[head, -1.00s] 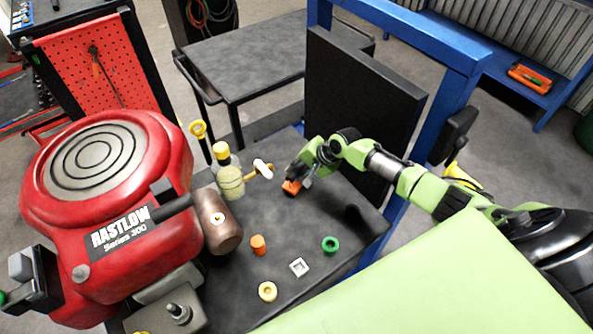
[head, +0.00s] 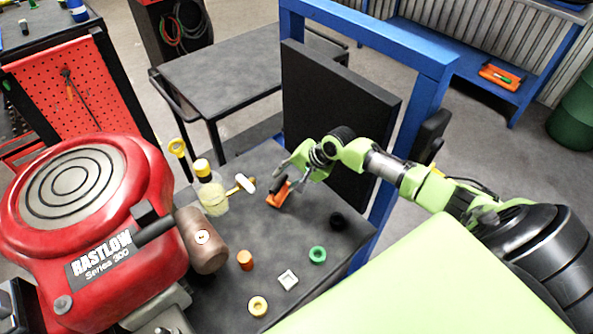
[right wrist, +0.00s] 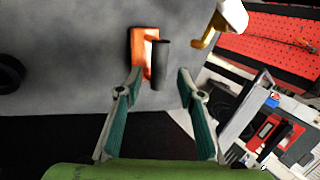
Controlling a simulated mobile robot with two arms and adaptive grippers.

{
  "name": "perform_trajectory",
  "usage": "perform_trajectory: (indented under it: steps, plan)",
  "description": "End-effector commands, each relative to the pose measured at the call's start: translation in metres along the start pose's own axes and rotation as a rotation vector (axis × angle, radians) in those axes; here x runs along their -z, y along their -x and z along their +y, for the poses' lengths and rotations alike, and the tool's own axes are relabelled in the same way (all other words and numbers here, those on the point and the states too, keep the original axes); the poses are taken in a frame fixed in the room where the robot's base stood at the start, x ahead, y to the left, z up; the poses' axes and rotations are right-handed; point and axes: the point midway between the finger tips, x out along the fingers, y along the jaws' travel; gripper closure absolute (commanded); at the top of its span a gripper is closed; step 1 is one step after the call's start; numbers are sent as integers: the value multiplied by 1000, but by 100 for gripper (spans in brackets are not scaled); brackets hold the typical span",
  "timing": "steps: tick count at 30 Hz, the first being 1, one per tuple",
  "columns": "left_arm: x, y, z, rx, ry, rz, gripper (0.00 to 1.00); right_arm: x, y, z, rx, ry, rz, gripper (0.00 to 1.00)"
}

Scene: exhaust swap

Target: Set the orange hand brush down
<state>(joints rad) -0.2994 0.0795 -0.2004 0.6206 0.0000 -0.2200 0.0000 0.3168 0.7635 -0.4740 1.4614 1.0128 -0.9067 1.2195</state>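The orange hand brush (head: 277,198) lies on the dark cart top, near its far side, with its dark handle toward my right gripper. It also shows in the right wrist view (right wrist: 139,50), where the handle stands just beyond the fingertips. My right gripper (head: 287,177) is open, its fingers spread and empty, close beside the brush. My left gripper is not in view.
A red engine (head: 75,235) with a brown muffler (head: 200,240) is at left. Near it are an orange cylinder (head: 244,260) and a green ring (head: 317,247). A black panel (head: 340,115) rises behind my gripper.

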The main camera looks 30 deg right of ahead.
Motion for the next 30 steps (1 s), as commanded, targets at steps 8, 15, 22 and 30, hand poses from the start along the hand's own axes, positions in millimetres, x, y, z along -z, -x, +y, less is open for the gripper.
perform_trajectory:
  steps: [8, 15, 22, 30]
  plan:
    - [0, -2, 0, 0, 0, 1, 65, 0, 49, 1, -1, 2, 1, 65]
    - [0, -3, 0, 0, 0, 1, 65, 0, 64, 0, -1, 0, 0, 65]
    - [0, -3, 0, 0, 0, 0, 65, 0, 65, 0, 0, -1, 0, 65]
    - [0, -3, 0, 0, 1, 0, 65, 0, 65, 0, 0, -1, 0, 65]
